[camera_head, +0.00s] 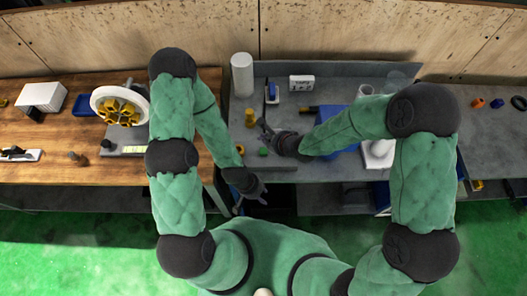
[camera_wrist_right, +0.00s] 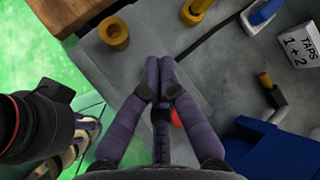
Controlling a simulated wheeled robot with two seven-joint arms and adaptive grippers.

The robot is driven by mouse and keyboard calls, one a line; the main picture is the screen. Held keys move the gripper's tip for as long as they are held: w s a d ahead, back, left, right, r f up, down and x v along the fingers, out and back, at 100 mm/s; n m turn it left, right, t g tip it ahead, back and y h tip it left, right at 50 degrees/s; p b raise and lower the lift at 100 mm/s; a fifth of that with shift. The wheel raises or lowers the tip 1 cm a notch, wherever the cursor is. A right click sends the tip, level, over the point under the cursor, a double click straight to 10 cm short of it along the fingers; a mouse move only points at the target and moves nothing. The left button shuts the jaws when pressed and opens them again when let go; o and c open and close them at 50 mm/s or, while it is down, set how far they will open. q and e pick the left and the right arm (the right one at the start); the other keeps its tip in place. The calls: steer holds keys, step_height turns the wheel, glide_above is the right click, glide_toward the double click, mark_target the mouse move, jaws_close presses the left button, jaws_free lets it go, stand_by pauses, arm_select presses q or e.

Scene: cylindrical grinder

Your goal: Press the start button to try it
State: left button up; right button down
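My right gripper (camera_head: 266,130) is above the grey bench; in the right wrist view its two fingers (camera_wrist_right: 159,64) meet at the tips, with nothing visible between them. They point at a grey panel (camera_wrist_right: 120,65); whether they touch it I cannot tell. A small red round part (camera_wrist_right: 177,118), possibly a button, shows beside the right finger, partly hidden. A green round part (camera_head: 263,152), possibly a button, lies just left of the right gripper's wrist in the head view. No start label is readable. My left gripper (camera_head: 252,204) is open and empty, below the bench's front edge.
The bench holds a white cylinder (camera_head: 242,75), a "TAPS 1+2" box (camera_wrist_right: 298,47), a blue block (camera_wrist_right: 272,152) and yellow cylinders (camera_wrist_right: 114,33). A white wheel with a yellow hub (camera_head: 101,93) stands on the wooden table at left. Green floor lies in front.

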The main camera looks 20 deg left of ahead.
steer(key=b, duration=0.5)
glide_above(261, 149)
steer(key=s+d, duration=0.1)
steer(key=d, duration=0.1)
step_height(261, 149, down, 6)
steer(key=shift+a+f, duration=0.1)
steer(key=shift+a, duration=0.05)
steer(key=shift+f, duration=0.45)
steer(key=shift+f, duration=0.1)
stand_by(0.3)
steer(key=shift+f+b, duration=0.3)
steer(key=shift+f, duration=0.05)
steer(key=shift+s+f+b, duration=0.1)
steer(key=shift+f+b, duration=0.2)
steer(key=shift+f, duration=0.25)
stand_by(0.8)
steer(key=shift+r, duration=0.15)
steer(key=shift+r+p, duration=0.85)
steer(key=shift+p, duration=0.1)
